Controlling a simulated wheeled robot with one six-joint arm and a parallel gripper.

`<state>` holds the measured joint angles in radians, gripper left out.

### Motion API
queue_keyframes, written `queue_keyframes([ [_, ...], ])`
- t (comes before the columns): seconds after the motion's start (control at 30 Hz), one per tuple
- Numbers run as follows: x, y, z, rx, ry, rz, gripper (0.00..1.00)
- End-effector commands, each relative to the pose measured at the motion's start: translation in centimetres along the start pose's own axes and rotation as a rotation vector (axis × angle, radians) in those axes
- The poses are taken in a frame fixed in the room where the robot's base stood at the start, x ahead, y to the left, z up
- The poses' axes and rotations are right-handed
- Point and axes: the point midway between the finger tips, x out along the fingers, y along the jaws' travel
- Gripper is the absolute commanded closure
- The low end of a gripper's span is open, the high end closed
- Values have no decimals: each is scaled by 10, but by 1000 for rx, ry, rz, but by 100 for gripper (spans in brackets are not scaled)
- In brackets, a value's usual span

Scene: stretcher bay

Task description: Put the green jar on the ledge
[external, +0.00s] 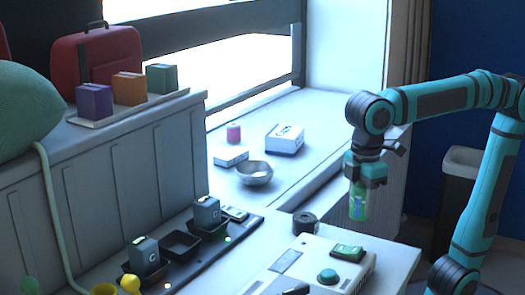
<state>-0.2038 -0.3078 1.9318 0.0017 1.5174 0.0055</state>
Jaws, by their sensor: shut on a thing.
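The green jar (358,207) is a small translucent green cylinder with something bluish inside. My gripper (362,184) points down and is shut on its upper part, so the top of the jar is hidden. The jar hangs roughly upright, to the right of the ledge. The ledge (312,140) is the pale window sill running along the bright window in the middle. Its right part is bare.
On the ledge are a pink spool (233,133), two white boxes (285,139) (231,156) and a metal bowl (255,173). In front, a counter holds a dark charger strip (185,262) and a device with a green button (327,277). A bin (459,185) stands behind my arm.

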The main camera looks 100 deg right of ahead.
Motion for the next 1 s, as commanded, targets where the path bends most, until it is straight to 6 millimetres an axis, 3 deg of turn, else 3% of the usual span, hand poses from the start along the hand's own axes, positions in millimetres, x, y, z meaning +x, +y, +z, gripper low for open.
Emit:
queue_keyframes([
  [0.2,35,0,0,1,-2,0,80],
  [0.47,53,0,0,1,-1,0,80],
  [0.7,81,1,0,1,0,0,80],
  [1.0,83,1,0,1,0,0,80],
])
